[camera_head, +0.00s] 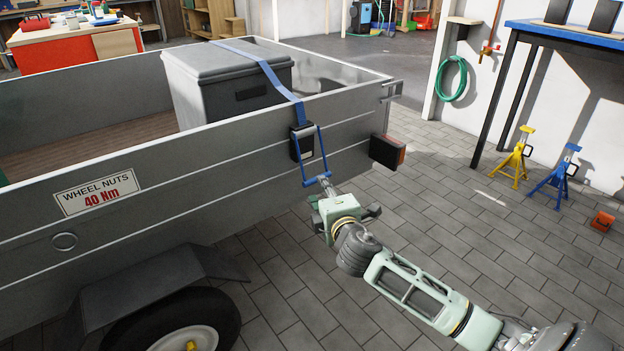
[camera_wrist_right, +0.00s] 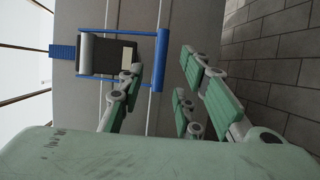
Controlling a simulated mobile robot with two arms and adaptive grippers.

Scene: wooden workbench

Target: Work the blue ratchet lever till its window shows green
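The ratchet (camera_head: 296,146) is a dark block on the outer side of the grey trailer, at the end of a blue strap (camera_head: 272,72). Its blue lever (camera_head: 325,153) is a U-shaped frame hanging down and slightly outward. The wrist view shows the ratchet (camera_wrist_right: 103,56) with a pale patch on its face; no green shows on it. The lever's crossbar (camera_wrist_right: 158,62) lies between the fingers of my right gripper (camera_wrist_right: 162,78), with gaps on both sides. In the head view my right gripper (camera_head: 324,186) is at the lever's lower end. My left gripper is out of view.
The strap runs over a grey lidded box (camera_head: 225,85) in the trailer (camera_head: 130,195). A tail lamp (camera_head: 386,151) sticks out right of the ratchet. The trailer's wheel (camera_head: 185,325) is at lower left. Yellow (camera_head: 515,160) and blue (camera_head: 557,180) stands are farther right. The paved floor between is clear.

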